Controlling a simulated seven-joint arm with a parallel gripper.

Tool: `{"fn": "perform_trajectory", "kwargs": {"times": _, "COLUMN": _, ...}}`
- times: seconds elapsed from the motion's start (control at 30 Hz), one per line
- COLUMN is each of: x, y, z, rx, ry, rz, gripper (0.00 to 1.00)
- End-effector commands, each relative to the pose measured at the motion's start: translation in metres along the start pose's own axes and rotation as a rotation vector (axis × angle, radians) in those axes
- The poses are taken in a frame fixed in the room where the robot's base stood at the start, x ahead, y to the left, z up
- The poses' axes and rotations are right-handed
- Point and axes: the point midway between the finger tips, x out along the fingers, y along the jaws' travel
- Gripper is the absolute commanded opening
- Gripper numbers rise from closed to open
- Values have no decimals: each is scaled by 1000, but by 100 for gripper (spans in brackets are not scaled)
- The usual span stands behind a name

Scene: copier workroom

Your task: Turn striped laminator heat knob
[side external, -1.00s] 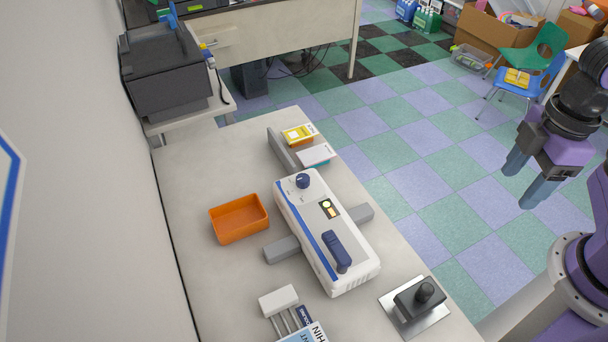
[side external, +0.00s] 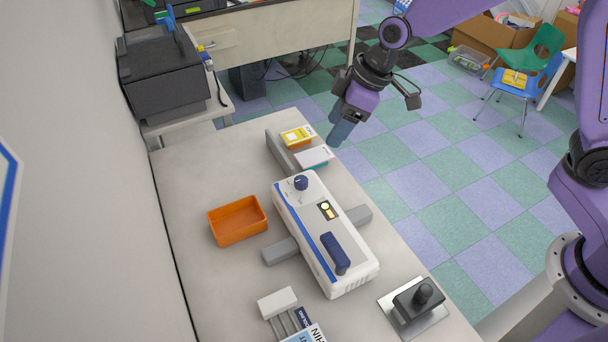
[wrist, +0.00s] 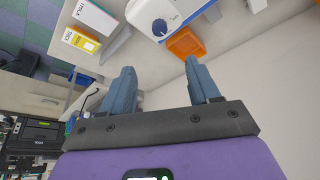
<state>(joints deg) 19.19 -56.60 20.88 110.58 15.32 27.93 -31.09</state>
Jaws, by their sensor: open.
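The laminator (side external: 312,220) is a long white machine with a blue stripe, lying on the table. Its dark blue round knob (side external: 301,183) is at the far end of its top; a dark blue lever handle (side external: 335,252) is at the near end. The knob also shows at the top of the wrist view (wrist: 159,27). My gripper (side external: 341,134) is open and empty, past the table's right edge, up and to the right of the knob in the side view. In the wrist view its blue fingers (wrist: 163,88) are apart with nothing between them.
Boxes (side external: 298,137) by a grey divider (side external: 281,152) stand between my gripper and the laminator's far end. An orange tray (side external: 238,219) is left of the laminator. A black joystick-like device (side external: 418,300) is at the near right. A printer (side external: 165,70) is at the back left.

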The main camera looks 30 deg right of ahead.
Motion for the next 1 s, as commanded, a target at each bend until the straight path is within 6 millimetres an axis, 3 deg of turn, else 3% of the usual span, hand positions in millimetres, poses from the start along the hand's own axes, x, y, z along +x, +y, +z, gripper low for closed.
{"fn": "perform_trajectory", "kwargs": {"times": 0.17, "x": 16, "y": 0, "z": 0, "rx": 1, "ry": -3, "rz": -1, "gripper": 61}}
{"fn": "perform_trajectory", "kwargs": {"times": 1.0, "x": 145, "y": 0, "z": 2, "rx": 2, "ry": -3, "rz": 0, "gripper": 61}}
